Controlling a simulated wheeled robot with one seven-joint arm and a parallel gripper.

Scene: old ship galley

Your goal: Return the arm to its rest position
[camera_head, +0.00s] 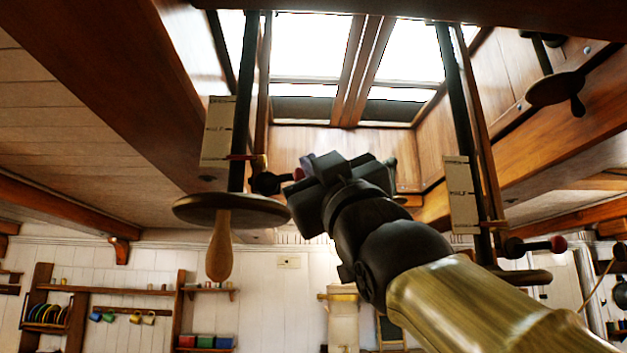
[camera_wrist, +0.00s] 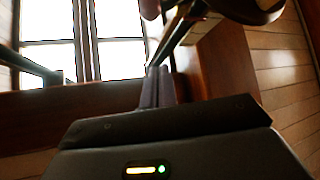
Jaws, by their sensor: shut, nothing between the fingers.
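My arm rises from the lower right of the head view, and my gripper (camera_head: 312,165) is raised near the skylight, pointing up and to the left. In the wrist view the two dark fingers of my gripper (camera_wrist: 157,75) lie close together, shut, with nothing seen between them. Their tips point up toward the skylight. In the head view the fingertips are small and partly hidden by the gripper body.
A skylight (camera_head: 360,60) is overhead, also in the wrist view (camera_wrist: 85,40). Dark vertical rods with a round wooden disc (camera_head: 232,210) and paper labels (camera_head: 462,195) hang on both sides of my arm. Wooden beams cross the ceiling. Shelves (camera_head: 130,292) with mugs and plates line the far white wall.

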